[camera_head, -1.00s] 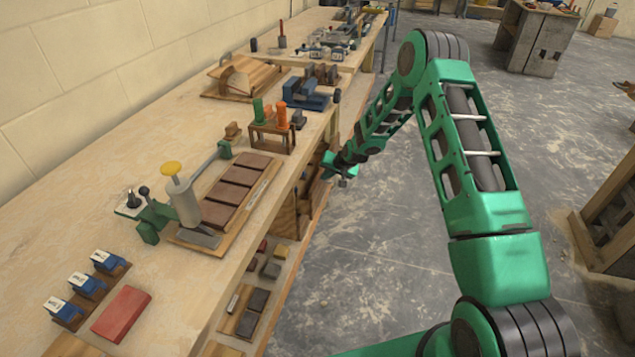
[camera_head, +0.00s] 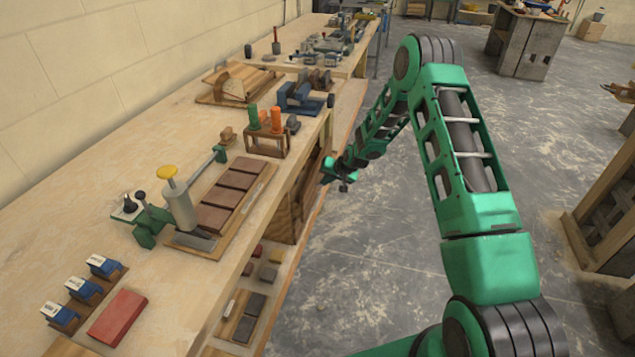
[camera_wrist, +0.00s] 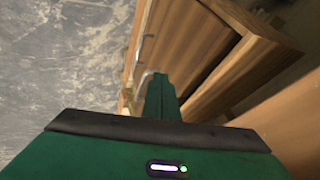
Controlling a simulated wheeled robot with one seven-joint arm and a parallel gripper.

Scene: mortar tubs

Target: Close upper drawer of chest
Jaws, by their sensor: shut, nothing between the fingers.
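The wooden chest (camera_head: 287,207) stands under the right edge of the workbench in the head view, mostly hidden by the bench top. In the wrist view its brown woodwork (camera_wrist: 225,75) fills the upper right, with a thin pale handle-like strip at its left side. I cannot clearly tell the upper drawer from the rest, or how far out it is. My gripper (camera_head: 328,172) is at the chest's floor-facing side, beside the bench edge. In the wrist view my gripper (camera_wrist: 160,80) is shut and empty, its fingers close to the wood; contact cannot be told.
The workbench (camera_head: 75,205) carries a tool over brown tiles (camera_head: 228,198), a red brick (camera_head: 118,317) and a rack with green and orange handles (camera_head: 267,143). Blocks lie on a lower shelf (camera_head: 240,318). Open grey floor (camera_head: 350,270) lies right of the bench; a wooden frame (camera_head: 605,220) stands farther right.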

